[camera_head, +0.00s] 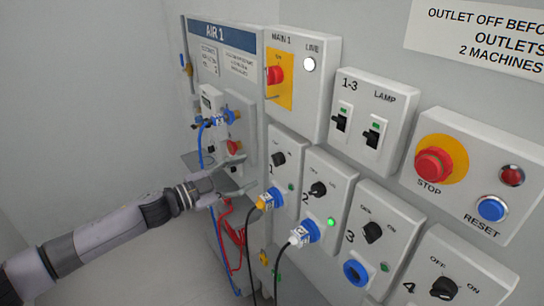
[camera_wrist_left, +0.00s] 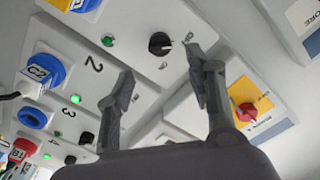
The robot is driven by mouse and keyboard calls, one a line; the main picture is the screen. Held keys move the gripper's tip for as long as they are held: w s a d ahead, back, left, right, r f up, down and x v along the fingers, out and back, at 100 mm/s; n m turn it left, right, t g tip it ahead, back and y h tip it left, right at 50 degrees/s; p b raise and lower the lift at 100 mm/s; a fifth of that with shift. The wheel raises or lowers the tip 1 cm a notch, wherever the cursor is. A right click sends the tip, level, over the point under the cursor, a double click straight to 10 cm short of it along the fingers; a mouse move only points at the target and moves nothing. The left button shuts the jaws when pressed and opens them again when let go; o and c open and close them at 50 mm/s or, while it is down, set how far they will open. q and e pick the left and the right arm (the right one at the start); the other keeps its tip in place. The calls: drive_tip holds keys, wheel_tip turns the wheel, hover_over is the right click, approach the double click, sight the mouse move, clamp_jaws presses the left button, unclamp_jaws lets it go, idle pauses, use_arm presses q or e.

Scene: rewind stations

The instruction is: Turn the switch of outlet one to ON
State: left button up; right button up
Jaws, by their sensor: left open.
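The outlet one panel (camera_head: 289,148) is a pale box on the wall with a small black rotary switch (camera_head: 278,158). Its green lamp (camera_head: 291,187) looks dim, and a blue socket with a plug (camera_head: 270,198) sits below. My left gripper (camera_head: 240,174) is open and empty, to the left of this panel and apart from it. In the left wrist view the black switch (camera_wrist_left: 160,43) appears beyond the gap between the open fingertips (camera_wrist_left: 160,66). Its pointer setting is too small to tell. My right gripper is out of view.
Outlet two (camera_head: 327,185) has a bright green lamp and a plug with a cable. Outlets three (camera_head: 378,235) and four (camera_head: 450,275) continue to the right. The MAIN 1 box (camera_head: 310,92) is above. The AIR 1 board (camera_head: 225,36) and hoses stand behind my gripper.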

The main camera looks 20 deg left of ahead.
sight(273, 161)
use_arm(q)
drive_tip(key=p+x, duration=0.2)
drive_tip(key=x, duration=0.6)
drive_tip(key=shift+w+r, duration=0.1)
drive_tip(key=shift+w+d, duration=0.45)
drive_tip(key=shift+c, duration=0.3)
drive_tip(key=c, duration=1.1)
